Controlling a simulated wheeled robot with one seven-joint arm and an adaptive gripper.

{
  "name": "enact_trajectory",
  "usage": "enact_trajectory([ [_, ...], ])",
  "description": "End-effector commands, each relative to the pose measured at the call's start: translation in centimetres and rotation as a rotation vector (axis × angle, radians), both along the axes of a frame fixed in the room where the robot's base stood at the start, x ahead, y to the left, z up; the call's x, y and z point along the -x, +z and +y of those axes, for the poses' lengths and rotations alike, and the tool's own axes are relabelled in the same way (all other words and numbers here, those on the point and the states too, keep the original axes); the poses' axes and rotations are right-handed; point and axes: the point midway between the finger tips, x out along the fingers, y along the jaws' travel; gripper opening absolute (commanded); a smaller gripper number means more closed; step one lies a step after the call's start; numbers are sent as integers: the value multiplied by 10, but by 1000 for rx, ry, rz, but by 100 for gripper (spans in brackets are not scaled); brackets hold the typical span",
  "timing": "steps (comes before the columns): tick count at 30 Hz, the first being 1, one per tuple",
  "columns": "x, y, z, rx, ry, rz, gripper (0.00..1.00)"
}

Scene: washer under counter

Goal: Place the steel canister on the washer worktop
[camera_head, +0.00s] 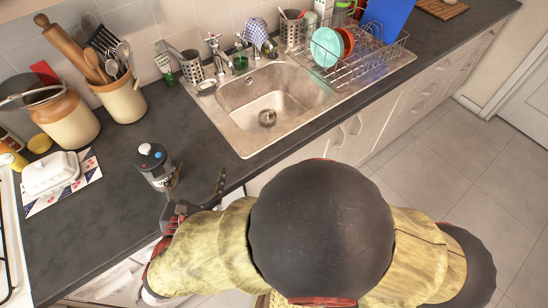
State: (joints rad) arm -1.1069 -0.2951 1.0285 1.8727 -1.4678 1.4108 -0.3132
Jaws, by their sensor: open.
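A steel canister (153,167) with a black lid, a white knob and small red and blue dots stands upright on the dark worktop (80,240), left of the sink. My gripper (198,179) is open at the worktop's front edge, just right of the canister. One dark finger is close to the canister's lower right side and overlaps it in the picture; I cannot tell whether they touch. The other finger is apart, farther right. Below the worktop edge, white fronts (108,286) show at the lower left, partly hidden by my arm.
A white butter dish (50,175) on a patterned mat stands left of the canister. Behind are a utensil crock (122,100) and a brown-topped jar (62,118). The steel sink (262,98) and dish rack (350,58) lie right. The worktop front left is clear.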

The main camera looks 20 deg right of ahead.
Motion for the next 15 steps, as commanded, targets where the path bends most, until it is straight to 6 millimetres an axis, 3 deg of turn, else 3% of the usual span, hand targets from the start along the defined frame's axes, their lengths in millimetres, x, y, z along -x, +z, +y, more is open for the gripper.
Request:
enact_trajectory([
  [1,-4,11,-34,-88,-116,18,78],
  [6,16,27,-131,-425,-499,66,78],
  [10,47,34,-180,-710,-768,62,78],
  [15,89,46,-211,-1114,-1080,-1,78],
])
